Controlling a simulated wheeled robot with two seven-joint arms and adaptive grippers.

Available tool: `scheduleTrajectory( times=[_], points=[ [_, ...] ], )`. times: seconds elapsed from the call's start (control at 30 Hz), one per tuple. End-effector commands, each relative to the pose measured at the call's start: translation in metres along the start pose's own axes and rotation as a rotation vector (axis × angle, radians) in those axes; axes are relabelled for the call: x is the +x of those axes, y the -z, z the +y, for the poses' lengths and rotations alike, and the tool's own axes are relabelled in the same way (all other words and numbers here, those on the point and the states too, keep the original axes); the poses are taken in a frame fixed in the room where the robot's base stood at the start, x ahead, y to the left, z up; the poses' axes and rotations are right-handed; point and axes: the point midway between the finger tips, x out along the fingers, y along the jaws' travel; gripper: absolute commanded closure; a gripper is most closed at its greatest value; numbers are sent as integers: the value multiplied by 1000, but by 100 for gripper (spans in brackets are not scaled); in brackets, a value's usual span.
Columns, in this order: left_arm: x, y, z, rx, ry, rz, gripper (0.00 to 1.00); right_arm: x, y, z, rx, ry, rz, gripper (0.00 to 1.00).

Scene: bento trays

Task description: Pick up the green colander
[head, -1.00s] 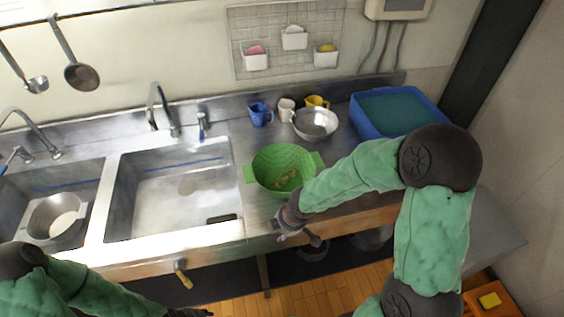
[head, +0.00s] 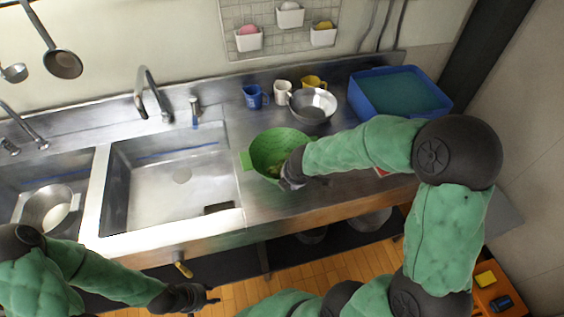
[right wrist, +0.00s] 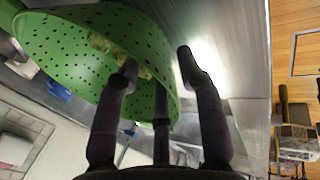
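The green colander (head: 262,146) stands on the steel counter right of the large sink, with yellowish bits inside. In the right wrist view the perforated colander (right wrist: 45,45) fills the upper left. My right gripper (head: 284,176) is at its near right side in the head view, partly hiding it. In the right wrist view my right gripper (right wrist: 157,62) has its fingers apart, one overlapping the colander and one beyond its edge; contact cannot be told. My left gripper (head: 212,294) is low in front of the counter, away from the colander; its fingers look apart and empty.
Behind the colander are a metal pan (head: 313,105), a blue cup (head: 254,96), a white cup (head: 282,92) and a yellow cup (head: 313,81). A blue tub (head: 364,108) stands at the right. The large sink (head: 170,200) lies left.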

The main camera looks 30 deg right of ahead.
Motion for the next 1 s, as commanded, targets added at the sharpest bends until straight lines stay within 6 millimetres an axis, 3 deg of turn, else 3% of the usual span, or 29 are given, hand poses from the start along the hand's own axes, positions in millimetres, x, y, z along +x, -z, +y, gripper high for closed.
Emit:
scheduleTrajectory(
  times=[0.4, 0.67, 0.8, 1.0],
  points=[
    [22, 1, -8, 0, 0, 0, 60, 49, 2, 3, 1, 1, 1, 62],
    [21, 1, -7, 0, 0, 1, 60, 50, 2, 4, 2, 0, 1, 62],
    [21, 1, -7, 0, 0, 1, 60, 50, 2, 4, 2, 0, 1, 100],
    [21, 1, -7, 0, 0, 1, 60, 50, 2, 5, 2, -1, 1, 100]
  ],
)
